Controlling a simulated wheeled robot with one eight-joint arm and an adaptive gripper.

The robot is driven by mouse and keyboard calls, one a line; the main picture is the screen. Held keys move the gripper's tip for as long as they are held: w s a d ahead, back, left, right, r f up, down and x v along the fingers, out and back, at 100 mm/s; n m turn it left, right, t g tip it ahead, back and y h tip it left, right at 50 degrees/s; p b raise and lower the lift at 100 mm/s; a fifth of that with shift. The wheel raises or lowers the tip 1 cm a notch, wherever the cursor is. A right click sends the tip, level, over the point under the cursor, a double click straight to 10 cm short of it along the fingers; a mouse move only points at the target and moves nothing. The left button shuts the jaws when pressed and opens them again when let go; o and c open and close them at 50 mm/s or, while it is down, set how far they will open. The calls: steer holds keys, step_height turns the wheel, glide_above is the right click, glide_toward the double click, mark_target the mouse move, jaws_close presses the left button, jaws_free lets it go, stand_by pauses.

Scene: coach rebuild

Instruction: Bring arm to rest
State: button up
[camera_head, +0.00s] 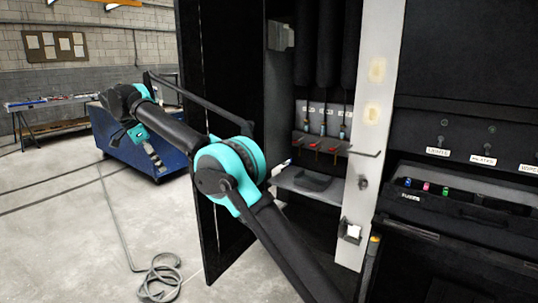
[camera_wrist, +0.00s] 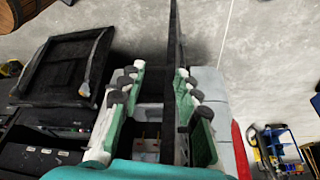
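My gripper (camera_wrist: 156,88) shows in the wrist view with its two green-and-white fingers spread apart. I see nothing held between them; the dark cabinet and a thin dark upright edge lie behind the gap. In the head view my black-and-teal arm rises from the bottom, bends at a large teal joint and reaches to the upper left. Its far end is in front of the blue cart (camera_head: 166,165).
An open black cabinet (camera_head: 320,80) holds red-tipped items and a grey shelf (camera_head: 306,182). Its dark door (camera_head: 222,70) stands behind my arm. A black fuse case (camera_head: 455,212) is at right. A coiled hose (camera_head: 160,275) lies on the floor. A bench (camera_head: 60,101) stands far left.

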steer(key=w+d+f+n+y, duration=0.1)
steer(key=w+d+n, duration=0.15)
steer(key=d, duration=0.65)
steer(key=w+d+f+n, duration=0.1)
steer(key=w+d+f, duration=0.15)
steer(key=d, duration=0.65)
steer(key=s+d+f+n+y, duration=0.1)
steer(key=d+f, duration=0.2)
steer(key=d, duration=0.5)
steer(key=s+d+f+n, duration=0.1)
steer(key=s+d+f, duration=0.1)
steer(key=d, duration=0.7)
steer(key=s+d+f+n, duration=0.2)
steer(key=s+d+f, duration=0.4)
steer(key=s, duration=0.3)
steer(key=s+d+f+n+t+y, duration=0.1)
steer(key=s+d+f+n, duration=0.1)
steer(key=s+d+f, duration=0.5)
steer(key=s+d+f+n, duration=0.2)
steer(key=s+d+f, duration=0.4)
steer(key=s+d, duration=0.3)
steer(key=s, duration=0.2)
steer(key=shift+s+d+f+t+y, duration=0.3)
steer(key=shift+f+y, duration=0.05)
steer(key=shift+y, duration=0.05)
